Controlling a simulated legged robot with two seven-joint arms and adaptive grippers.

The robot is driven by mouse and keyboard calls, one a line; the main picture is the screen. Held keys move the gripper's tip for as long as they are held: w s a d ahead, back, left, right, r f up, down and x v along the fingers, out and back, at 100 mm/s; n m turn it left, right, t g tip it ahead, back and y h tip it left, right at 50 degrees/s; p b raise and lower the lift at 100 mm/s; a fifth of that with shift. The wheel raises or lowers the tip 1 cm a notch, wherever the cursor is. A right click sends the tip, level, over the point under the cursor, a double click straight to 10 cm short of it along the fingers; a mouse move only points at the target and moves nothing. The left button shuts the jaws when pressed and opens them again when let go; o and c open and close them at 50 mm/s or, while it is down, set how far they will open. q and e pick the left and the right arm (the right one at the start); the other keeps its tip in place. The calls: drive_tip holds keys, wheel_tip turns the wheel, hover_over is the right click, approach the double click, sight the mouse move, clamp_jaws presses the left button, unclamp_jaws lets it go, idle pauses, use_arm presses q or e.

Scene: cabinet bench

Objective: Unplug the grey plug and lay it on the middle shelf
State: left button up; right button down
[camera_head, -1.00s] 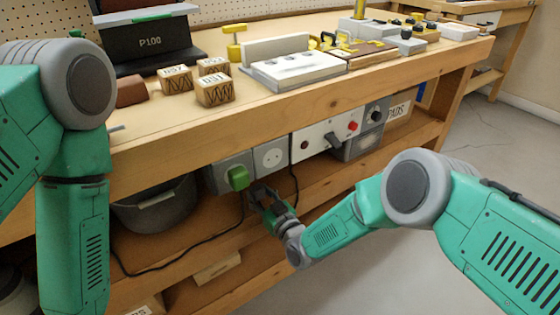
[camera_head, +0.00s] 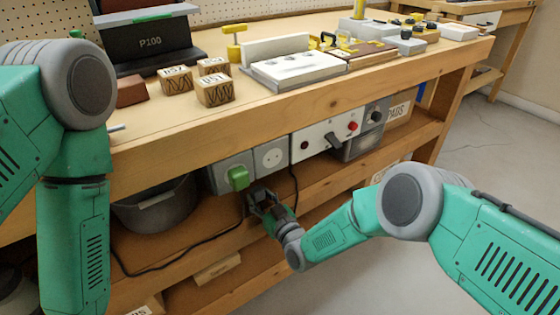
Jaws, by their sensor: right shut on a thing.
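My right gripper (camera_head: 258,199) is in front of the bench, just below the socket boxes and above the shelf (camera_head: 318,190) under them. It is shut on a small dark grey thing, seemingly the grey plug, mostly hidden between the fingers. A black cord (camera_head: 190,246) runs from near the gripper down to the left along the shelf. The white socket (camera_head: 270,157) above the gripper shows a bare face with holes. A green plug or cover (camera_head: 238,177) sits on the grey socket box to its left. My left arm hangs at the left, its gripper out of view.
A grey pot (camera_head: 155,207) stands on the shelf to the left. A white switch panel (camera_head: 325,138) with a red knob is right of the sockets. A second dark cord hangs behind my right gripper. A lower shelf (camera_head: 250,285) holds a wooden block (camera_head: 217,268).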

drive_tip(key=shift+s+d+f, duration=0.1)
drive_tip(key=shift+s+f, duration=0.05)
drive_tip(key=shift+f, duration=0.25)
drive_tip(key=shift+s+d+f, duration=0.1)
drive_tip(key=shift+s+f, duration=0.05)
drive_tip(key=shift+f, duration=0.25)
drive_tip(key=c, duration=1)
unclamp_jaws()
drive_tip(key=shift+c, duration=0.2)
drive_tip(key=shift+w+a+r, duration=0.1)
drive_tip(key=shift+r, duration=0.1)
drive_tip(key=o, duration=0.4)
drive_tip(key=shift+r, duration=0.2)
